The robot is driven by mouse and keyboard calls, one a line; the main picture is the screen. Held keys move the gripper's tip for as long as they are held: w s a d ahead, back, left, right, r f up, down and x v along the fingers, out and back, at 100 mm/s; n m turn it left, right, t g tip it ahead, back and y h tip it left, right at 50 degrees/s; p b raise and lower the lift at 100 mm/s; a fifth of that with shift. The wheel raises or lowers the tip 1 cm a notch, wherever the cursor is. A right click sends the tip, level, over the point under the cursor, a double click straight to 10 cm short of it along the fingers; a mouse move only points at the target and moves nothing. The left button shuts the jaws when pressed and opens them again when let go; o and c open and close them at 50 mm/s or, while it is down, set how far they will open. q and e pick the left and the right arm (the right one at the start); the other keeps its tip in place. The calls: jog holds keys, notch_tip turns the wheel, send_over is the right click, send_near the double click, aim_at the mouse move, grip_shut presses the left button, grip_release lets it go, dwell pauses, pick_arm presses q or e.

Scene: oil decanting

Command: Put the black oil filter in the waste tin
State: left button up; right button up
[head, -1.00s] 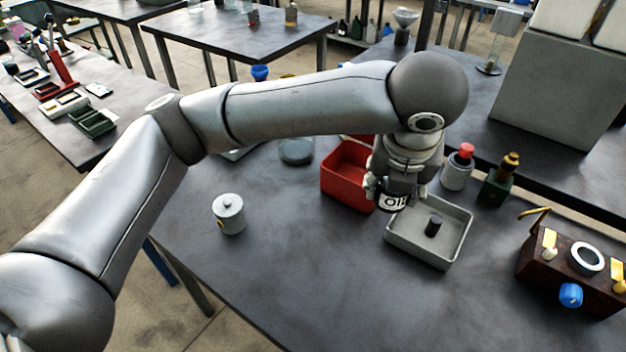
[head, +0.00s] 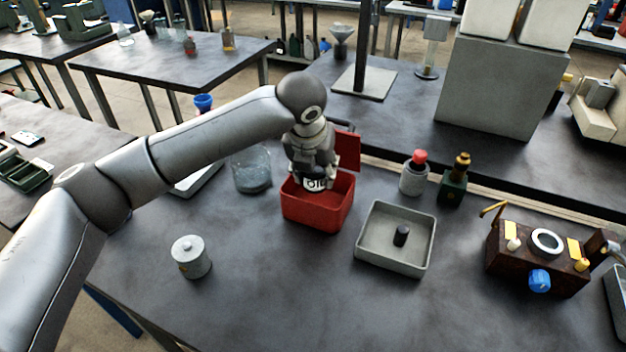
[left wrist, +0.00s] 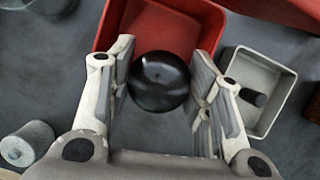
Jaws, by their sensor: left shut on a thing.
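The waste tin (head: 316,218) is an open red box with a raised red lid (head: 347,150). In the left wrist view the tin (left wrist: 215,18) is partly behind the filter. My right gripper is not in view.
A grey tray (head: 367,257) with a small black cylinder (head: 401,236) stands right of the tin. A lidded grey pot (head: 191,258) is front left, and a glass vessel (head: 251,172) is behind left. Two bottles and a brown box (head: 517,265) stand to the right.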

aim_at(313, 185)
pick_arm(q)
jog(key=shift+w+a+f, duration=0.15)
jog(key=shift+w+f, duration=0.45)
jog(key=shift+f, duration=0.2)
jog(key=shift+w+f+p, duration=0.2)
jog(key=shift+f+p, duration=0.2)
jog(key=shift+f, duration=1.3)
jog(key=shift+f+p, duration=0.3)
jog(key=shift+f, duration=0.3)
jog(key=o, duration=1.2)
jog(key=shift+c, duration=0.2)
jog(key=shift+r, duration=0.2)
jog(key=b+v, duration=0.1)
jog(key=v, duration=1.2)
